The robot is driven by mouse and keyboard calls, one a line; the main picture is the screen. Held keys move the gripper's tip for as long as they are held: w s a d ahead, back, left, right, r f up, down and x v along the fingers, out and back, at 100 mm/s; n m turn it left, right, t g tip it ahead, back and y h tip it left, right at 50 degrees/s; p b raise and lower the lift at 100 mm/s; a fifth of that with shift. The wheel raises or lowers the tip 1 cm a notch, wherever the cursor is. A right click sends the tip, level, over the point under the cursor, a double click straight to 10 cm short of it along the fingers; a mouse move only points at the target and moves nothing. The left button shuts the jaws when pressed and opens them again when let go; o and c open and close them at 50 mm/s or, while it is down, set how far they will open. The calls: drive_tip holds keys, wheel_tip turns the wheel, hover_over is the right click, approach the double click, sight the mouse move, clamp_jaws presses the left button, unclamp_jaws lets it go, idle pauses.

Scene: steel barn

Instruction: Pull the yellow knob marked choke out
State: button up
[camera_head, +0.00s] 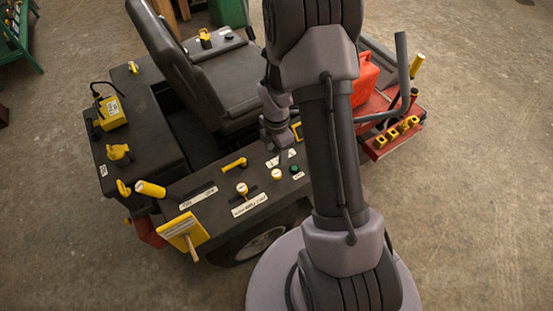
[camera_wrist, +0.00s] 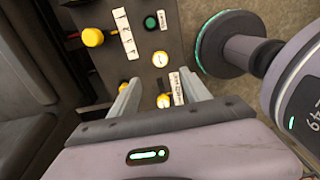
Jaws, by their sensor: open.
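The tractor-like machine's dark side panel (camera_head: 215,195) bears several yellow or pale-topped knobs. One knob (camera_head: 277,174) sits beside a green button; it also shows in the wrist view (camera_wrist: 160,59). Another knob (camera_head: 242,188) stands by a slot and a white label; it appears between my fingers in the wrist view (camera_wrist: 163,101). A larger yellow knob (camera_wrist: 93,37) is at the upper left of the wrist view. The labels are too small to read, so I cannot tell which knob is marked choke.
A green button (camera_head: 294,169) and a yellow lever (camera_head: 235,163) share the panel. A black seat (camera_head: 200,85) stands behind it. A yellow plate (camera_head: 185,231) is at the near left corner. A red can (camera_head: 365,78) stands right of my arm. The concrete floor at right is clear.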

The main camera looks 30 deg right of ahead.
wheel_tip(320, 180, up, 5)
drive_tip(key=shift+r+p, duration=0.15)
drive_tip(key=shift+p, duration=0.45)
